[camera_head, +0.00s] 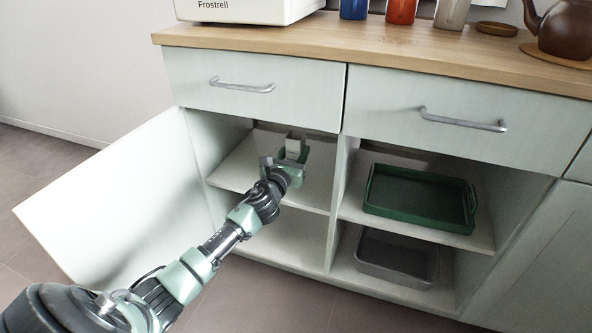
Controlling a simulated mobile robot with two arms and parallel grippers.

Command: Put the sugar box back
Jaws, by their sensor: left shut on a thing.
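My left gripper (291,158) reaches into the left compartment of the low cabinet, just above its middle shelf (240,171). It is shut on a small pale box (295,143), which looks like the sugar box. The gripper hides the box's lower part, so I cannot tell whether it touches the shelf. My right gripper is not in view.
The left cabinet door (120,195) stands wide open. A green tray (418,210) is on the right shelf, with a grey bin (395,272) below it. Drawers are shut above. On the worktop (400,48) are a white appliance (250,10), several canisters and a brown teapot (565,28).

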